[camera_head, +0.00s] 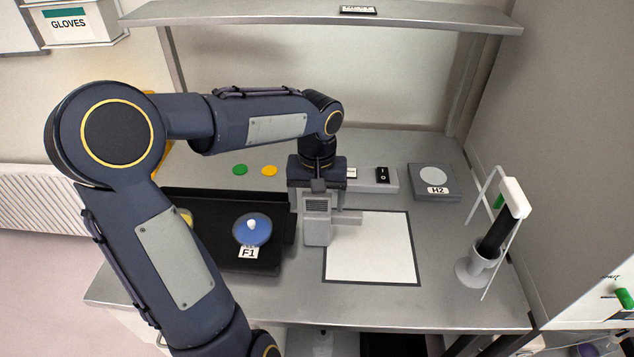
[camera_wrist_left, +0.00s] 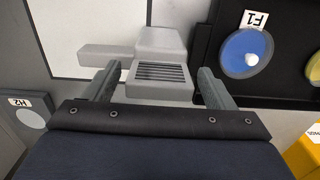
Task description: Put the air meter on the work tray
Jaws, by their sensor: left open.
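The air meter, a light grey block with a slatted grille and a side arm (camera_head: 317,222), stands by the left edge of a white, dark-bordered panel (camera_head: 375,255), which looks like the work tray. Its side arm reaches over the panel. My left gripper (camera_head: 318,190) points down over the meter. In the left wrist view the meter (camera_wrist_left: 160,72) lies between the two open fingers of the gripper (camera_wrist_left: 157,82), with gaps at both sides. Whether the meter's base touches the panel is hard to tell. My right gripper is out of view.
A black tray (camera_head: 190,198) with a blue disc (camera_head: 255,227) marked F1 is left of the meter. Behind are a switch box (camera_head: 372,180) and the H2 plate (camera_head: 432,178). A holder with a black cylinder (camera_head: 495,238) stands at right. A shelf (camera_head: 320,12) spans above.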

